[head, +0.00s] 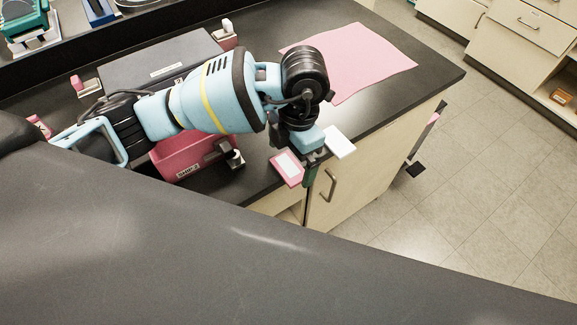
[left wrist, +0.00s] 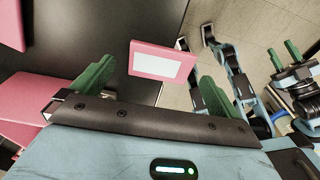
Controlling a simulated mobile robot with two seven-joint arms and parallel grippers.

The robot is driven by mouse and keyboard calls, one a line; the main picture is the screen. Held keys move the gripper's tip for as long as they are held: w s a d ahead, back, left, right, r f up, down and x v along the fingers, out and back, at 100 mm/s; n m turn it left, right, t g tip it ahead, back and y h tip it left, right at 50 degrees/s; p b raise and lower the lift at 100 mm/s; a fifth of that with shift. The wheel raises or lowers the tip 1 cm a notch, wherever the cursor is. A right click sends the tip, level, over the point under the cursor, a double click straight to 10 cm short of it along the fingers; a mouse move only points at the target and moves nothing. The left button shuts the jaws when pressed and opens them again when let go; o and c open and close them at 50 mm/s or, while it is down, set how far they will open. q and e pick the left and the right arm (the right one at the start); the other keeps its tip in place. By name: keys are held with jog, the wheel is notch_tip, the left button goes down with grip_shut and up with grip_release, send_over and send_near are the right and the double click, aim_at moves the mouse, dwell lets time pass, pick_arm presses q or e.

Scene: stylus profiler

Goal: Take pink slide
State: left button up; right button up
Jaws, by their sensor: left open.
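The pink slide (head: 288,168), with a white label on its face, shows at the front edge of the black counter. It also shows in the left wrist view (left wrist: 162,64), where it appears between the two green fingers, ahead of them. My left gripper (head: 312,170) is open and empty, with its fingers pointing down right beside the slide. I cannot tell whether a finger touches it. My right gripper (left wrist: 284,54) shows at the right of the left wrist view, with its green fingers apart and nothing between them.
A pink bin (head: 190,158) with a label stands left of the slide. A grey box (head: 155,65) and a pink mat (head: 350,62) lie farther back on the counter. A white flat piece (head: 340,143) shows by the gripper. Floor lies right of the counter edge.

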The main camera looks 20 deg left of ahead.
pick_arm(q)
jog(key=shift+f, duration=0.8)
jog(key=shift+c, duration=0.3)
jog(key=c, duration=0.9)
jog(key=shift+c, duration=0.2)
pick_arm(e)
jog(key=shift+a, duration=0.15)
pick_arm(q)
jog(key=shift+r, duration=0.1)
jog(key=shift+r, duration=0.35)
jog(key=r, duration=0.2)
jog(key=shift+s+d+r, duration=0.15)
jog(key=shift+d+r, duration=0.05)
jog(key=shift+r, duration=0.2)
jog(key=s+d+r, duration=0.1)
jog(key=s+d, duration=0.8)
jog(key=d, duration=0.3)
jog(key=shift+s+r+b, duration=0.2)
jog(key=shift+s+b, duration=0.15)
pick_arm(e)
jog(key=shift+s+f, duration=0.4)
jog(key=shift+f, duration=0.1)
